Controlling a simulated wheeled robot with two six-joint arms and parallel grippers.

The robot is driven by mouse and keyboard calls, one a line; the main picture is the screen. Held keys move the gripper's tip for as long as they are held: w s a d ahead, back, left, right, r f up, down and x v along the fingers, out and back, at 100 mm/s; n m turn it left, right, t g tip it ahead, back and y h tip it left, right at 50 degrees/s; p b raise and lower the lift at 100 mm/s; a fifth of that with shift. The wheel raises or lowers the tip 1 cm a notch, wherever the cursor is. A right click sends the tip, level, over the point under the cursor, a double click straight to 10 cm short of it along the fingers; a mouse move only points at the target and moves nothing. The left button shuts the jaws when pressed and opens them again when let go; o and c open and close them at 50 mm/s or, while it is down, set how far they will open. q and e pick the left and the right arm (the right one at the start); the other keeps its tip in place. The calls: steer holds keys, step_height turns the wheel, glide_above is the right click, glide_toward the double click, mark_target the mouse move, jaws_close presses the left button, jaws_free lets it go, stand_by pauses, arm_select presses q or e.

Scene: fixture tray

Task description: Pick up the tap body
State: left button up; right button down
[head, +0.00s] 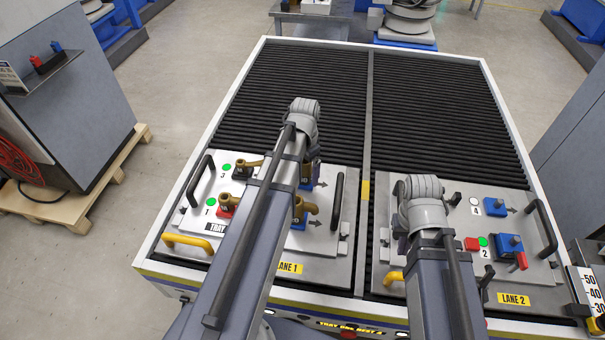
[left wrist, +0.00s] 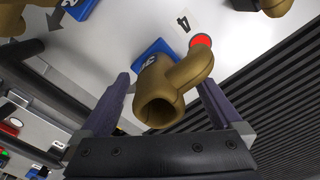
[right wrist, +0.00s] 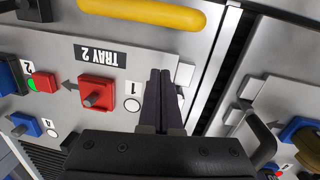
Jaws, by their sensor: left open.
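A brass tap body (left wrist: 160,95) sits at the blue block by label 4 in the left wrist view, beside a red lamp. My left gripper (left wrist: 164,84) is open, with one finger on each side of this tap body. In the head view my left gripper (head: 314,172) is over the right side of tray 1 (head: 325,240), and my wrist largely hides that spot. Other brass tap bodies stand on tray 1, one by label 3 (head: 243,170) and one nearer (head: 305,208). My right gripper (right wrist: 164,92) is shut and empty over tray 2 (right wrist: 130,62), near label 1.
Tray 2 carries red blocks (right wrist: 97,92) and blue blocks (head: 509,243). Black handles (head: 541,228) and yellow handles (head: 188,241) edge the trays. A metal divider (head: 366,150) separates the lanes. The black ribbed bed (head: 440,110) behind the trays is clear.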

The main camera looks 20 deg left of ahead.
arm_select(q)
steer(key=shift+r, duration=0.1)
jaws_close()
stand_by(0.7)
